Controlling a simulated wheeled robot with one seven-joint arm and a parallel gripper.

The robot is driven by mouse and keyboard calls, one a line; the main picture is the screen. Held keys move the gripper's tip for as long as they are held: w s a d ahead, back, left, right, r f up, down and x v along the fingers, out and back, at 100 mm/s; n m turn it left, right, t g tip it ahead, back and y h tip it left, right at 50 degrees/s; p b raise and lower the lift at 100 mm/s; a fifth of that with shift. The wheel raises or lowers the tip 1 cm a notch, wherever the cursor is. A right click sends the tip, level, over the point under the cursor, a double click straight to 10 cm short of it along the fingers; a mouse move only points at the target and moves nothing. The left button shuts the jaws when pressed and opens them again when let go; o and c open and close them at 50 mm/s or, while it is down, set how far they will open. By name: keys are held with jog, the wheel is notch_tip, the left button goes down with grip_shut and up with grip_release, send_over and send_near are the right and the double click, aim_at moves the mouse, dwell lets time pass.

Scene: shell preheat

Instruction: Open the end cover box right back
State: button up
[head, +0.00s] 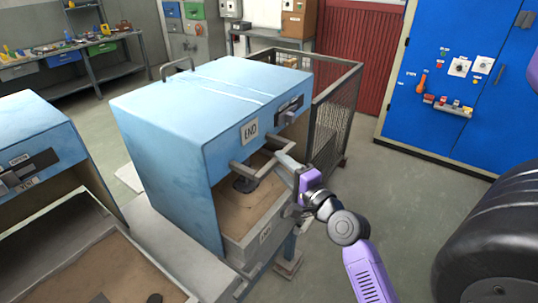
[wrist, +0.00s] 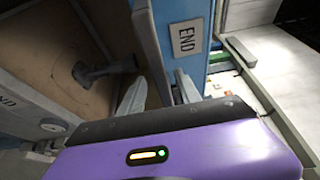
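The end cover box is the blue box with the END label (head: 250,131) in the middle of the head view. Its front is open below the blue cover (head: 190,115), showing a brown floor (head: 235,205) and a dark fitting (head: 245,184) inside. A grey bar handle (head: 255,176) sticks out at the cover's lower front edge. My gripper (head: 283,160) is at the right end of this handle.
A second blue box (head: 35,140) stands at the left with its front open. A wire mesh guard (head: 332,115) is close behind the END box on the right. A blue cabinet (head: 450,90) and a large black tyre-like object (head: 495,235) are at the right. Grey floor lies between.

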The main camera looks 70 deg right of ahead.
jog(key=p+x, duration=0.1)
jog(key=x, duration=0.4)
jog(key=shift+w+d, duration=0.25)
jog(key=shift+w, duration=0.05)
grip_shut()
dwell(1.2)
